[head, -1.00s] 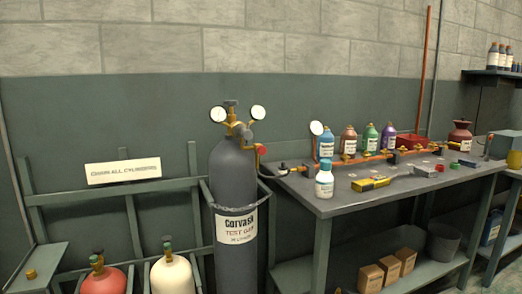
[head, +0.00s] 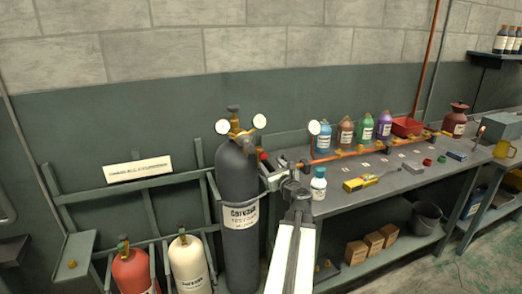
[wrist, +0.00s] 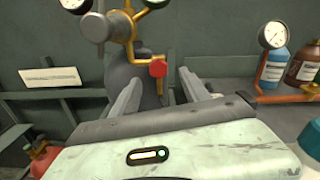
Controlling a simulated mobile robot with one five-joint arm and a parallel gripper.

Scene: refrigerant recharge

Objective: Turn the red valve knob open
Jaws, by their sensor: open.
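The red valve knob (wrist: 157,68) sits at the end of the brass regulator fitting (wrist: 129,27) on the dark grey cylinder. In the wrist view it shows between and just beyond the fingers of my gripper (wrist: 160,88). The fingers are spread apart and nothing is between them at their near part; I cannot tell how far the knob is from the tips. In the head view the red knob (head: 264,156) is small, beside the cylinder (head: 238,190), with my gripper (head: 275,172) close to it at lower right. The knob's lower part is partly hidden there.
Two round gauges flank the regulator, one at the left (head: 222,127). The bench (head: 345,212) at the right holds a white bottle (head: 318,184), a copper pipe with a gauge and several coloured bottles. Red and cream cylinders (head: 188,262) stand at lower left.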

